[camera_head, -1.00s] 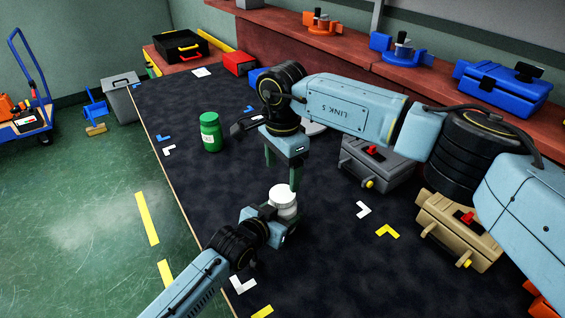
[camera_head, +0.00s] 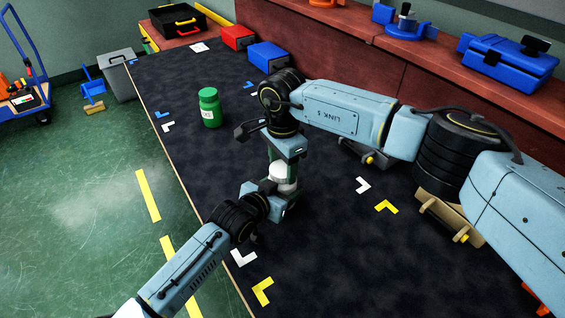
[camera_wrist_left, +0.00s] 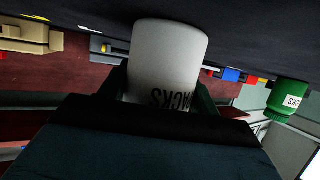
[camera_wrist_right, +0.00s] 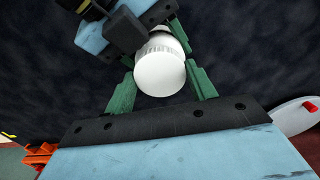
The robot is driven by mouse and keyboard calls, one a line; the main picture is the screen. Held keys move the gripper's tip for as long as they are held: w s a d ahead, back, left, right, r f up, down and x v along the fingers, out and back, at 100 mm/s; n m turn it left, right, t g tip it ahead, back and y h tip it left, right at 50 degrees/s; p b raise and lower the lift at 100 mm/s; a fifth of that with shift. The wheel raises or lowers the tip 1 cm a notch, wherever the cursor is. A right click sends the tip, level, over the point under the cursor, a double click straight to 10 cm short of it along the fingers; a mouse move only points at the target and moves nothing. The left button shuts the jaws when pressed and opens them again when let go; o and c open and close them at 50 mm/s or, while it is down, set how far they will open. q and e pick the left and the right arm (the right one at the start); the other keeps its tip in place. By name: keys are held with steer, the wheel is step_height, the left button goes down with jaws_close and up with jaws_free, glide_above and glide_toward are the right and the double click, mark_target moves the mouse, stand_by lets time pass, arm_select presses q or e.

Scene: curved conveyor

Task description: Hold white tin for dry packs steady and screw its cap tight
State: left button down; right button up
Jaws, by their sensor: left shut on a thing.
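The white tin (camera_wrist_left: 165,65) stands upright on the dark work surface; its lettering, partly hidden, ends in "ACKS" in the left wrist view. My left gripper (camera_head: 279,196) is shut on its body, fingers on both sides. The white cap (camera_wrist_right: 160,74) sits on top of the tin and also shows in the head view (camera_head: 284,171). My right gripper (camera_wrist_right: 155,62) points down over the tin from above. Its green fingers are apart, on either side of the cap, with the cap between them. I cannot tell how tightly the cap sits.
A green bottle (camera_head: 209,108) stands farther back on the dark surface (camera_head: 330,260). Red (camera_head: 238,38) and blue (camera_head: 267,57) boxes are at the back. A tan case (camera_head: 447,217) stands at the right under my right arm. The front of the surface is clear apart from corner marks.

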steer(key=c, duration=0.5)
steer(key=shift+o, duration=0.2)
steer(key=shift+m, duration=1.7)
steer(key=o, duration=1.1)
steer(key=shift+r, duration=0.1)
steer(key=shift+r, duration=2.2)
